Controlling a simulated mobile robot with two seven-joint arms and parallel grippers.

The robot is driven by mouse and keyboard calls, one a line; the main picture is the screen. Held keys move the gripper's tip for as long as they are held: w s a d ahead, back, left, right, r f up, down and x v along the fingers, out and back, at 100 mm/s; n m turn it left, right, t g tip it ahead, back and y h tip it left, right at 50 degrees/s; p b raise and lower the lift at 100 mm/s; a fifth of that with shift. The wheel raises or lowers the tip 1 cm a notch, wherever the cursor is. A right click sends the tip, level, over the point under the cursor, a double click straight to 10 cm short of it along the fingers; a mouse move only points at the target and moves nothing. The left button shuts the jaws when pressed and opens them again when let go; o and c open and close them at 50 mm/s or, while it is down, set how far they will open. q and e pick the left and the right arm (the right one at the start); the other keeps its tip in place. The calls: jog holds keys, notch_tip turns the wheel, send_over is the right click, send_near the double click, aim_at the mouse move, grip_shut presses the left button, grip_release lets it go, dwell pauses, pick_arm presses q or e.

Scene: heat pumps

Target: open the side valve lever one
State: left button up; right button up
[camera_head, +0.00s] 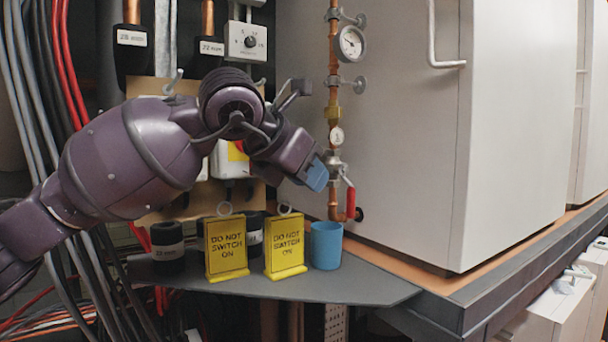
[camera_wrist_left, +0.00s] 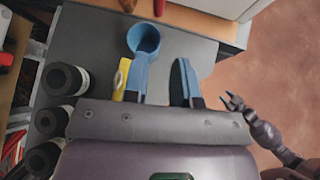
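The side valve lever (camera_head: 351,202) has a red handle and hangs down beside the vertical copper pipe in the head view. Its valve body (camera_head: 333,165) sits just above. My left gripper (camera_head: 317,176) is left of the lever, close to the valve, and apart from the handle as far as I can tell. In the left wrist view its two blue fingers (camera_wrist_left: 162,78) stand apart with nothing between them. A red piece shows at that view's top edge (camera_wrist_left: 158,6), probably the lever. My right gripper (camera_wrist_left: 233,101) is small at the right of the wrist view, its tips apart and empty.
A blue cup (camera_head: 326,245) stands on the grey shelf (camera_head: 365,284) below the lever. Two yellow "do not switch on" signs (camera_head: 286,246) and black insulation pieces (camera_head: 168,247) stand left of it. A large white cabinet (camera_head: 410,140) closes off the right.

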pick_arm(q)
jog(key=shift+w+d, duration=0.7)
jog(key=shift+d, duration=0.25)
jog(key=shift+s, duration=0.1)
jog(key=s+d+p, duration=0.1)
jog(key=s+d, duration=0.6)
jog(key=s, duration=0.3)
jog(key=s+d+p, duration=0.1)
jog(key=s+d, duration=0.6)
jog(key=s, duration=0.2)
jog(key=shift+s+d+p, duration=0.25)
jog(key=shift+s+p, duration=0.05)
jog(key=shift+s, duration=0.05)
jog(key=shift+f, duration=0.1)
